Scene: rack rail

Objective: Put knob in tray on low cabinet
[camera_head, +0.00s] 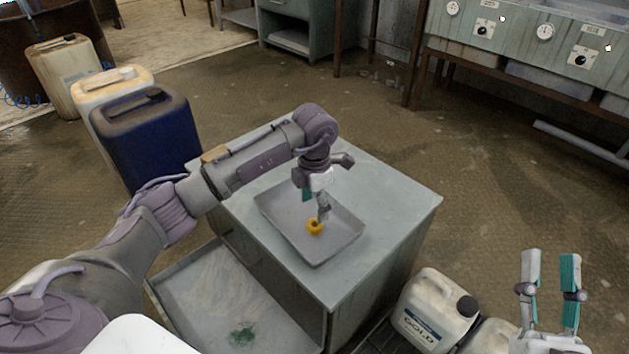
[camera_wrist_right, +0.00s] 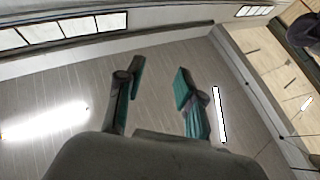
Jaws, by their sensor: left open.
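A small orange-yellow knob (camera_head: 315,227) is at the grey tray (camera_head: 343,244), over its middle in the head view. The tray lies on top of the low grey cabinet (camera_head: 400,205). My left gripper (camera_head: 315,208) points down over the tray, open, with its fingertips right at the knob. I cannot tell whether a finger touches the knob. My right gripper (camera_head: 550,262) is raised at the lower right of the head view, fingers apart and empty. Its open fingers also show in the right wrist view (camera_wrist_right: 155,88), against the ceiling.
A lower open shelf or drawer (camera_head: 205,295) sticks out at the cabinet's left. White jugs (camera_head: 435,308) stand on the right side of the cabinet. A blue canister (camera_head: 148,140) and pale canisters (camera_head: 62,75) stand behind my left arm. A control panel bench (camera_head: 530,45) is at the back right.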

